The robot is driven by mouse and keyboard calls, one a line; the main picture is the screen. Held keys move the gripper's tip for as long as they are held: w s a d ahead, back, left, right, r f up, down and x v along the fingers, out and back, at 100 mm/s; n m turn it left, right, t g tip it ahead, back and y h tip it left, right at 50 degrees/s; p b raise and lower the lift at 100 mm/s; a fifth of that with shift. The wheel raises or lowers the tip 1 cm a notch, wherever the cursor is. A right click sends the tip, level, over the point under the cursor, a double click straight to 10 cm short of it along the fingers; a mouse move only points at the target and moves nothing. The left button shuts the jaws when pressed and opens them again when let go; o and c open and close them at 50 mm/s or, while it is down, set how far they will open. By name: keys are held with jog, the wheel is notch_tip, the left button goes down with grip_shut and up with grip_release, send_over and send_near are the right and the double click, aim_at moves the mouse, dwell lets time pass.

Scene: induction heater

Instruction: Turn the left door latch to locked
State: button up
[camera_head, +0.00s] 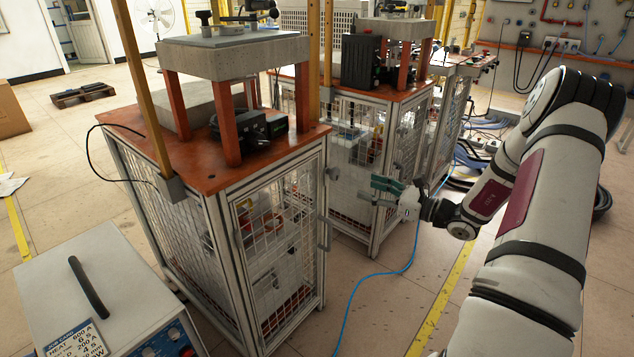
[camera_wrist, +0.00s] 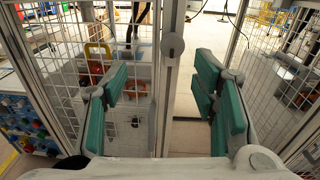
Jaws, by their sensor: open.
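A round grey latch knob (camera_wrist: 172,46) sits on a metal post in the wrist view, ahead of my gripper and roughly centred between the fingers. In the head view a small grey latch (camera_head: 333,173) shows at the right edge of the near mesh cabinet. Whether it is locked I cannot tell. The cabinet's mesh door (camera_head: 275,250) faces front right, and mesh also shows left of the post (camera_wrist: 60,40). My gripper (camera_head: 383,190) is open and empty, its teal fingers (camera_wrist: 165,98) apart, to the right of the latch. No contact with the latch shows.
A second mesh cabinet (camera_head: 376,140) stands behind the near one. A blue cable (camera_head: 372,280) runs over the floor. A grey power unit (camera_head: 105,290) is at the lower left. Another mesh panel (camera_wrist: 282,75) lies at the wrist view's right.

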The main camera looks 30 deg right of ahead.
aim_at(337, 175)
jog(key=shift+m+t+h, duration=0.3)
jog(key=shift+m+h, duration=0.1)
jog(key=shift+m, duration=0.2)
jog(key=b+x, duration=0.1)
jog(key=x, duration=0.3)
jog(key=f+b+x, duration=0.1)
jog(key=x, duration=0.4)
jog(key=d+b+x, duration=0.1)
jog(key=x, duration=0.3)
jog(key=shift+w+f, duration=0.25)
jog(key=shift+w, duration=0.3)
jog(key=c, duration=1.2)
